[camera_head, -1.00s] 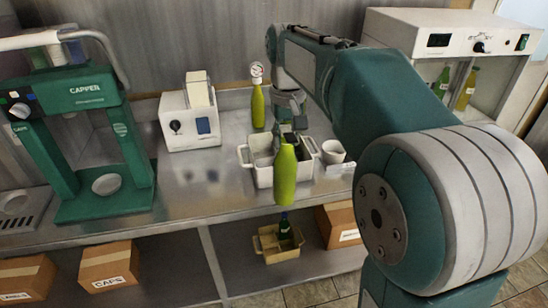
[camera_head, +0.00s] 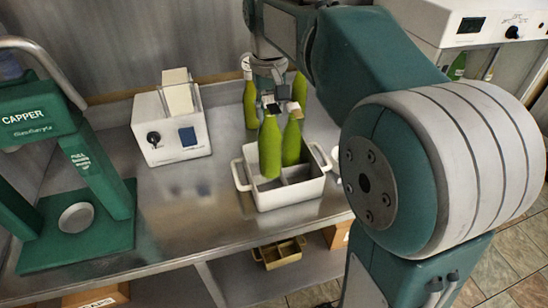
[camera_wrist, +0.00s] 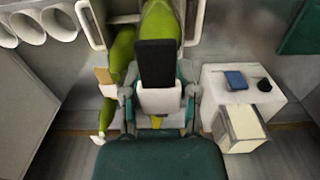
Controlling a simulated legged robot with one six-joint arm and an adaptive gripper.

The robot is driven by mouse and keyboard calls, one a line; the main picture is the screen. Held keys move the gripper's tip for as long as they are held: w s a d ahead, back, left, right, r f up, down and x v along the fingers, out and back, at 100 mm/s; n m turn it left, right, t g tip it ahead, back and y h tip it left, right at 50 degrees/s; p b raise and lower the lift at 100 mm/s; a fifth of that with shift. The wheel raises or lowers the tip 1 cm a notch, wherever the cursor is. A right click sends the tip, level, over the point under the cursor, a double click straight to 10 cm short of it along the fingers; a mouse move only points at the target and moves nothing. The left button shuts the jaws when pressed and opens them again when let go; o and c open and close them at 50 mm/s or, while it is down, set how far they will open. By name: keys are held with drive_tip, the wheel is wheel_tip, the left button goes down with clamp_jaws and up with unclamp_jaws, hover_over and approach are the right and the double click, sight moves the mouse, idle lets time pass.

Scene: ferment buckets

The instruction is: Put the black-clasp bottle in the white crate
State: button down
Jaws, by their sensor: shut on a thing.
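The white crate (camera_head: 285,194) stands on the steel counter with a divider inside. Which clasp is black cannot be made out. In the wrist view, the dark fingertip (camera_wrist: 155,62) partly covers a green bottle (camera_wrist: 160,22); the crate (camera_wrist: 92,20) shows at the top.
Another green bottle (camera_head: 250,104) stands behind the crate at left, and one (camera_head: 300,88) behind at right. A white device (camera_head: 172,132) and the green capper (camera_head: 85,185) are to the left. A tan crate (camera_head: 279,254) is on the lower shelf.

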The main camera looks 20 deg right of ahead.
sight(270, 141)
wheel_tip(270, 141, down, 8)
drive_tip(key=shift+f, duration=0.25)
drive_tip(key=shift+c, duration=1.8)
unclamp_jaws()
drive_tip(key=shift+f, duration=0.15)
